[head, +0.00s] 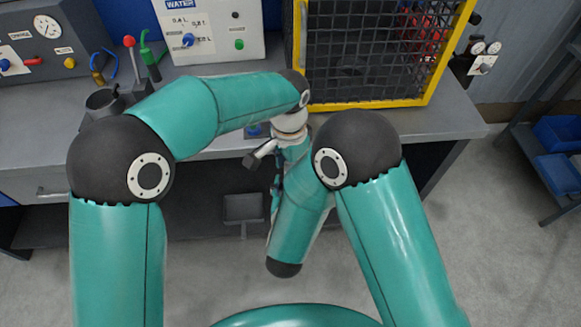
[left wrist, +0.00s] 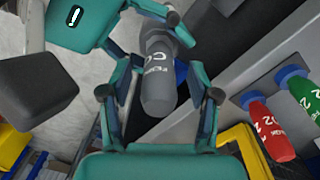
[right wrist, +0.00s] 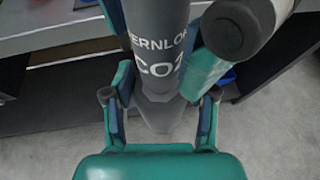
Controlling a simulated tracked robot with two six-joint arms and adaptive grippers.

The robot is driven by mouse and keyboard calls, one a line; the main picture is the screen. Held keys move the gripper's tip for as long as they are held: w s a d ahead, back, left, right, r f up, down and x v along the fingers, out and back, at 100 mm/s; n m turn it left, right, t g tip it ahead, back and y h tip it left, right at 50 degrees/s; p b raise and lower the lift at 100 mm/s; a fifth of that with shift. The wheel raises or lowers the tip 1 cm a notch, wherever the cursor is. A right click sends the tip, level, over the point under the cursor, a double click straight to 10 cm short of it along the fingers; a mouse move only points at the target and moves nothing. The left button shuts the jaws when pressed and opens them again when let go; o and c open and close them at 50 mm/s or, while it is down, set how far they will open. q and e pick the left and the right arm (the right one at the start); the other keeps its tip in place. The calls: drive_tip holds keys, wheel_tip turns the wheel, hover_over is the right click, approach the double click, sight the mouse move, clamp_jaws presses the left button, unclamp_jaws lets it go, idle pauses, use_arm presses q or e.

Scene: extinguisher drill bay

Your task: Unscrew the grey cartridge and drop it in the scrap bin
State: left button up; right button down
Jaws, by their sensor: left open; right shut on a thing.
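The grey cartridge (left wrist: 158,85), with white CO2 lettering, hangs clear in the air. My left gripper (left wrist: 158,95) is open, with its fingers on either side of the cartridge's rounded end. My right gripper (right wrist: 160,100) is shut on the cartridge's other end, below the lettering; the cartridge also shows in the right wrist view (right wrist: 158,50). A left finger shows close beside it there. In the head view my arms hide the cartridge. I cannot pick out the scrap bin in any view.
A grey bench (head: 440,122) runs along the back, with a yellow-framed mesh cage (head: 370,105) and a white panel (head: 210,35) on it. A red cartridge (left wrist: 267,128) and a green one (left wrist: 304,95) show in the left wrist view. Blue bins (head: 558,168) stand on a rack at right.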

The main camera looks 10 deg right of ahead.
use_arm(q)
drive_tip(key=shift+f, duration=0.1)
clamp_jaws()
drive_tip(key=n, duration=0.3)
drive_tip(key=shift+n, duration=0.4)
drive_tip(key=shift+r, duration=0.2)
idle(0.5)
drive_tip(key=shift+r, duration=0.95)
drive_tip(key=shift+w+r, duration=0.15)
drive_tip(key=shift+r, duration=1.85)
